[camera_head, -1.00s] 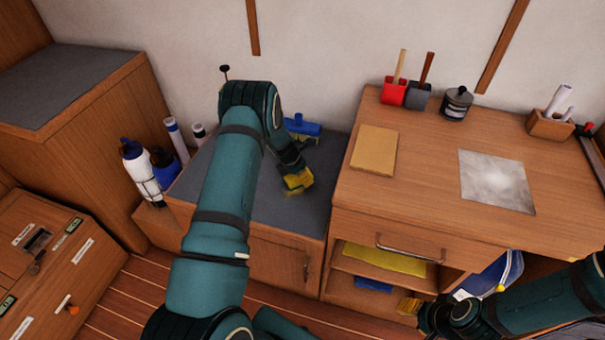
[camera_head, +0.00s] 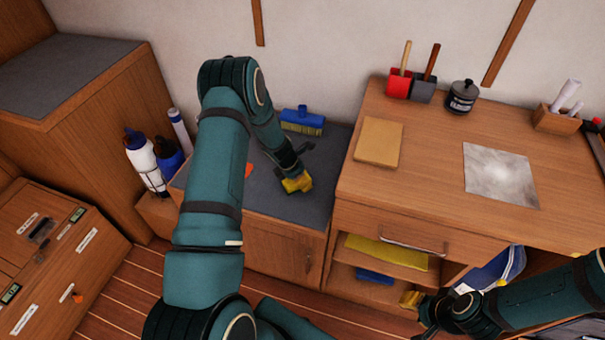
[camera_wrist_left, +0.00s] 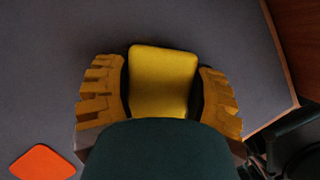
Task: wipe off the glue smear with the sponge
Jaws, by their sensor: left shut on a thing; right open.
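A yellow sponge (camera_wrist_left: 163,80) sits between the yellow fingers of my left gripper (camera_wrist_left: 163,95) in the left wrist view. The gripper is shut on it. In the head view my left gripper (camera_head: 297,183) is low over the grey top (camera_head: 275,200) of the low cabinet; whether the sponge touches that top I cannot tell. A whitish cloudy smear (camera_head: 500,172) shows on a square grey sheet on the wooden desk, right of my left gripper. My right gripper (camera_head: 412,301) is open and empty, low in front of the desk's shelves.
A blue brush (camera_head: 302,121) lies behind my left gripper. An orange flat piece (camera_wrist_left: 42,162) lies on the grey top. Bottles (camera_head: 143,160) stand at its left. The wooden desk (camera_head: 430,190) holds a tan pad (camera_head: 379,143), a dark jar (camera_head: 462,97) and a wooden holder (camera_head: 555,119).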

